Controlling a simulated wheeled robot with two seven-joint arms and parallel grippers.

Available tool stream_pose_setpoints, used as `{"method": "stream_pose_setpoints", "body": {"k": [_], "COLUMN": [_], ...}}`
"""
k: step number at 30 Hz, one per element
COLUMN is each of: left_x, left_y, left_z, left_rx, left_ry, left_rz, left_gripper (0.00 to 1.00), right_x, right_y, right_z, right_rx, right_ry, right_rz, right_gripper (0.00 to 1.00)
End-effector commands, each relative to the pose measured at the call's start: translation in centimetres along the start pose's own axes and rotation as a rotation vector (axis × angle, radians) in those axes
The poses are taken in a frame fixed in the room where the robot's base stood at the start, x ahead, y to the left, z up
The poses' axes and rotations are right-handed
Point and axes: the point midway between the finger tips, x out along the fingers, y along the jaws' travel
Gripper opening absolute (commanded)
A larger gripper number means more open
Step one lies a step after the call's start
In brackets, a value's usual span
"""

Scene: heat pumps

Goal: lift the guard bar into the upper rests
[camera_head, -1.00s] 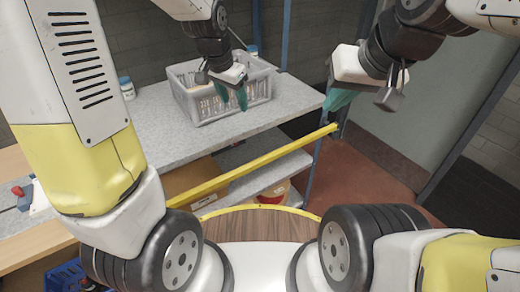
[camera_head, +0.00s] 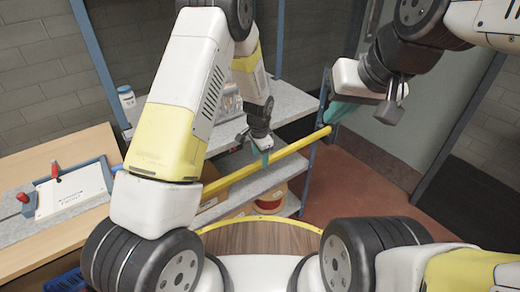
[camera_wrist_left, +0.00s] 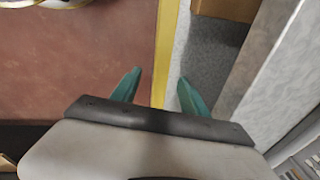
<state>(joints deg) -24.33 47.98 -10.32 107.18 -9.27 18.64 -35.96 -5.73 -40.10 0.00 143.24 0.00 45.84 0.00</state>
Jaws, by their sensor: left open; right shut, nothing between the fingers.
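The guard bar (camera_head: 300,143) is a long yellow bar across the front of the shelf unit. Its right end meets a blue post, and my left arm hides part of its left side. My left gripper (camera_head: 266,157) is open at the bar's right half. In the left wrist view the bar (camera_wrist_left: 167,45) runs between the teal fingertips (camera_wrist_left: 160,77), with no clear grip on it. My right gripper (camera_head: 338,110) is shut and empty just above the bar's right end, near the post. The upper rests cannot be made out.
A grey shelf (camera_head: 290,100) holds a crate mostly hidden by my left arm, and a white bottle (camera_head: 126,97). A lower shelf carries a red-and-yellow spool (camera_head: 268,202). A wooden bench (camera_head: 75,150) with a blue-edged tray stands at left. Red floor (camera_head: 370,185) is open at right.

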Motion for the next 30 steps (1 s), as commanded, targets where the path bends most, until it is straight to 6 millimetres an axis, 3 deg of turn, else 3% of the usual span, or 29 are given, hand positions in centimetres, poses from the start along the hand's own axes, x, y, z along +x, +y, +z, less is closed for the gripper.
{"method": "stream_pose_setpoints", "body": {"k": [6,14,15,23,30], "left_x": [3.0,3.4,3.4,3.4,3.4], "left_y": [-0.1,-0.1,-0.1,-0.1,-0.1], "left_z": [0.1,0.0,0.1,0.1,0.1], "left_rx": [-0.001,-0.001,-0.001,-0.001,0.0], "left_ry": [-0.001,0.001,0.001,0.0,0.0], "left_rz": [0.001,-0.001,0.0,0.0,0.0], "left_gripper": [0.52,0.52,0.5,0.0,0.0], "right_x": [0.0,0.0,0.0,0.0,0.0], "right_y": [0.0,0.0,0.0,0.0,0.0], "right_z": [0.0,0.0,0.0,0.0,0.0], "right_rx": [0.0,0.0,0.0,0.0,0.0], "right_ry": [0.0,0.0,0.0,0.0,0.0], "right_rz": [0.0,0.0,0.0,0.0,0.0], "right_gripper": [0.0,0.0,0.0,0.0,0.0]}}
